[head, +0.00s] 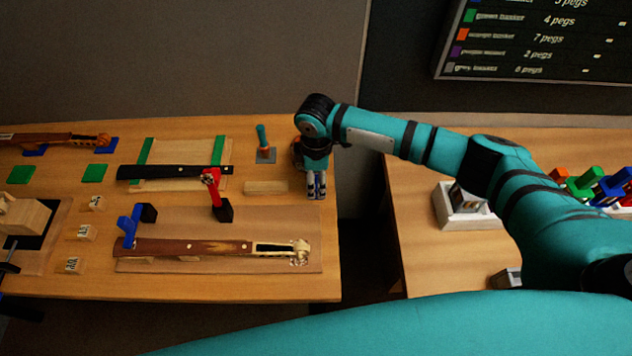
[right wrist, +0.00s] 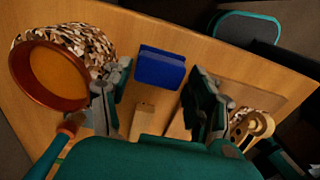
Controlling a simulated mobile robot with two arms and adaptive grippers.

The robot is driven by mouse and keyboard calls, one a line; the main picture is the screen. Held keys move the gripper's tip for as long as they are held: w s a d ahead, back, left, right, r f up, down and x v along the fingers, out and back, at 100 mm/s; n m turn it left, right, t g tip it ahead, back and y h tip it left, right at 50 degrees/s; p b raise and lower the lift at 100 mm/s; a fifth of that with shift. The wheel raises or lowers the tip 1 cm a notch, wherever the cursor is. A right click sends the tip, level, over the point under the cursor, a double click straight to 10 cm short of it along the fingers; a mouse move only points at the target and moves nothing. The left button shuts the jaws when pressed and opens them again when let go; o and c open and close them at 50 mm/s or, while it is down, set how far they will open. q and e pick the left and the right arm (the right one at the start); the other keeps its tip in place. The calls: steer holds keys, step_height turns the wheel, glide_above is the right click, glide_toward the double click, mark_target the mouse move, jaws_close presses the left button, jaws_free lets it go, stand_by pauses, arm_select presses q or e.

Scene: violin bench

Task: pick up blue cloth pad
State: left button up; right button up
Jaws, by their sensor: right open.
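The blue cloth pad (right wrist: 160,68) shows in the right wrist view as a small dark blue block on the wooden bench top, ahead of and between my right gripper's fingers. They are apart from it. In the head view I cannot make this pad out; my right gripper (head: 317,192) may cover it. The right gripper, also in the right wrist view (right wrist: 155,100), is open and empty, pointing down above the bench's right end. My left gripper is not in view.
A speckled round container (right wrist: 62,65) stands left of the pad, and a wooden block (head: 265,187) lies nearby. A violin neck (head: 190,247) lies in front on a board. A red clamp (head: 213,185) stands left. A gap separates the bench from the right table (head: 430,255).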

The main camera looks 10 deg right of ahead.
mark_target(316, 182)
step_height(316, 182, down, 2)
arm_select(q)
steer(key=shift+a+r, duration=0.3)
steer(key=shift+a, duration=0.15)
arm_select(e)
steer(key=shift+f, duration=0.15)
steer(key=c, duration=0.7)
arm_select(q)
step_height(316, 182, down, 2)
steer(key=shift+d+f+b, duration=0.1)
steer(key=shift+b, duration=0.95)
arm_select(e)
step_height(316, 182, up, 10)
steer(key=shift+r, duration=0.1)
